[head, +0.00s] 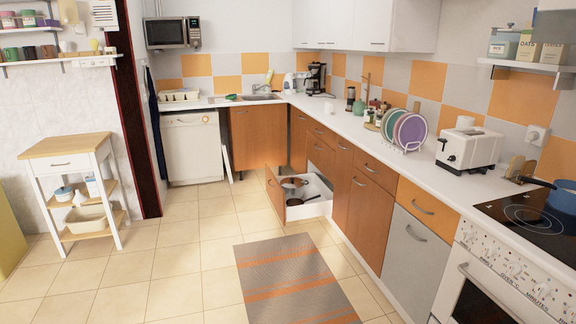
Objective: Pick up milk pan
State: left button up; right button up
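A drawer (305,211) in the lower cabinets stands pulled open in the middle of the head view. In it are a brownish pot or pan (293,182) towards the back left and a dark pan (306,202) towards the front. A blue pan (563,199) sits on the black cooktop at the right edge, its handle pointing left and its right part cut off by the frame. I cannot tell which of these is the milk pan. Neither of my grippers is in view.
A patterned rug (292,280) lies on clear floor before the drawer. The counter (350,122) runs along the right with a toaster (468,149) and a plate rack. A wooden-topped cart (67,147) stands at left, and a white dishwasher (193,149) at the back.

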aim_at(290, 203)
jog(key=i, duration=4.45)
